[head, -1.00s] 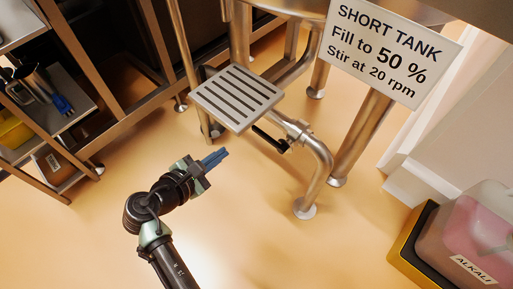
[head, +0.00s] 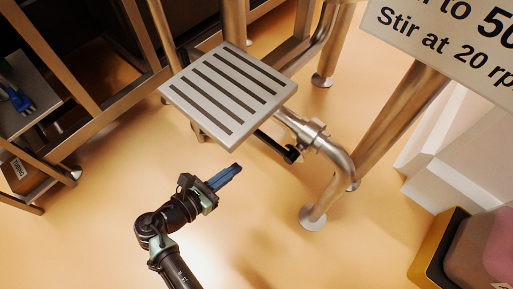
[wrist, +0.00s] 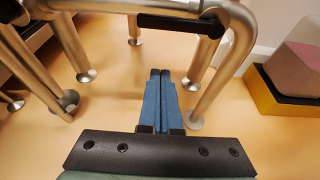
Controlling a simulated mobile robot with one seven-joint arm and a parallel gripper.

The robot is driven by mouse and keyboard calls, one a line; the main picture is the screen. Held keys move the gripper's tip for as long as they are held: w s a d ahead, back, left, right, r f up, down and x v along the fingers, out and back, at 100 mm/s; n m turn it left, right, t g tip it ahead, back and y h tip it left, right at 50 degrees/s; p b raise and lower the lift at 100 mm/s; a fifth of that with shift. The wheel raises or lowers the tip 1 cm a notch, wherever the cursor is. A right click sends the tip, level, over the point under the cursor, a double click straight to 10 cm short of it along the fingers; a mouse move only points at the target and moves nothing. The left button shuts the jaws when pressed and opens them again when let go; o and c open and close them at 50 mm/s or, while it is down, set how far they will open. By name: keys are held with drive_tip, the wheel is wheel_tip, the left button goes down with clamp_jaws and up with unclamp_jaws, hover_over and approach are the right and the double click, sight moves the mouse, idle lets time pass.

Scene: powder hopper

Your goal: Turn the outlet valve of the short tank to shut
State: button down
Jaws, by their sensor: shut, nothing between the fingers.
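The outlet valve's black handle (head: 275,145) shows below the slatted metal step, beside the steel outlet pipe (head: 340,158). Its left part is hidden by the step. In the wrist view the black handle (wrist: 180,24) lies across the top, roughly along the pipe. The short tank's sign (head: 450,35) is cut off at the top right. My gripper (head: 238,167) has its blue fingers together and empty, lower left of the handle and apart from it. The closed fingertips (wrist: 160,72) also show in the wrist view, below the handle in the picture.
The slatted step (head: 228,92) overhangs the handle's left part. Steel legs (head: 398,120) stand around the pipe. A shelf frame (head: 100,120) is at the left. A yellow and black tray (head: 428,250) with a container stands at the lower right. The floor around my gripper is clear.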

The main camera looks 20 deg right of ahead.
sight(272, 143)
drive_tip(key=f+b+x, duration=0.1)
drive_tip(key=b+x, duration=0.4)
drive_tip(key=x, duration=0.4)
drive_tip(key=shift+w+d+r, duration=0.1)
drive_tip(key=shift+d+r, duration=0.1)
drive_tip(key=shift+r, duration=0.7)
drive_tip(key=shift+w+d+r, duration=0.1)
drive_tip(key=shift+d+r, duration=0.05)
drive_tip(key=shift+r, duration=0.8)
drive_tip(key=shift+r+m, duration=0.3)
